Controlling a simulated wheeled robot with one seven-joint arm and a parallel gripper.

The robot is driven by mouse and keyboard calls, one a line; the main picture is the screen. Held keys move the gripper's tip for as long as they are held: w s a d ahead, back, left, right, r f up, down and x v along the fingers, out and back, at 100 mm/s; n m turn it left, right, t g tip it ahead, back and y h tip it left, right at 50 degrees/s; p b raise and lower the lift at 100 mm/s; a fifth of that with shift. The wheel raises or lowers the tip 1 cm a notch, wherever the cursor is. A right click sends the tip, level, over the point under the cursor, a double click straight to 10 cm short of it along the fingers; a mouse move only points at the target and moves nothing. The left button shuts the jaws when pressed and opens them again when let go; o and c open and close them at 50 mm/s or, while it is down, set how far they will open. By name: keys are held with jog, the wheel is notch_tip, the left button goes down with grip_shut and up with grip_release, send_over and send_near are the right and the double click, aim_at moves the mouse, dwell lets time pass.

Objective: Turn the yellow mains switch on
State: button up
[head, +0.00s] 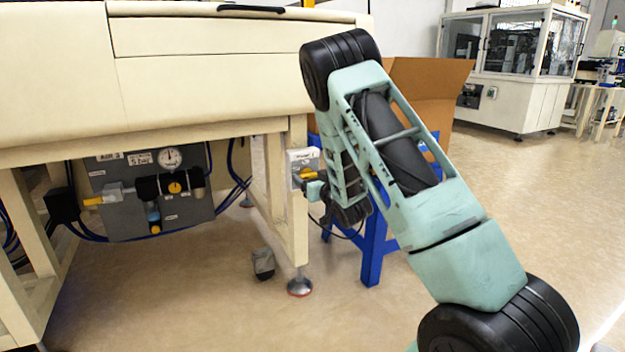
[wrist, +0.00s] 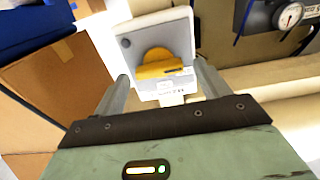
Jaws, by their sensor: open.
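The yellow mains switch (head: 307,173) is a rotary knob on a small grey box (head: 302,156) fixed to the cream table leg. In the wrist view the yellow knob (wrist: 160,65) sits on the light grey box (wrist: 180,38), with its bar lying roughly crosswise in the picture. My gripper (wrist: 162,88) is open, with one finger on each side of the knob's lower area. In the head view my gripper (head: 312,187) is right at the switch and partly hidden by my arm. I cannot tell whether the fingers touch the knob.
A cream machine table (head: 200,90) stands above and left of the switch. Under it is a grey air panel (head: 115,215) with a gauge and hoses. A cardboard box (head: 440,80) on a blue stand (head: 373,245) is close behind my arm. Open floor lies to the right.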

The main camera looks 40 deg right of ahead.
jog(key=c, duration=1)
jog(key=shift+m, duration=0.3)
jog(key=m+p, duration=0.1)
jog(key=m, duration=0.2)
jog(key=shift+d+m+p, duration=0.15)
jog(key=shift+m+p, duration=0.2)
jog(key=shift+m, duration=0.05)
jog(key=m+p, duration=0.2)
jog(key=m, duration=0.2)
jog(key=shift+s, duration=0.1)
jog(key=m+p, duration=0.3)
jog(key=m, duration=0.2)
jog(key=shift+f+m, duration=0.15)
jog(key=shift+m, duration=0.25)
jog(key=shift+f+m+p, duration=0.15)
jog(key=shift+m+p, duration=0.9)
jog(key=shift+m, duration=0.75)
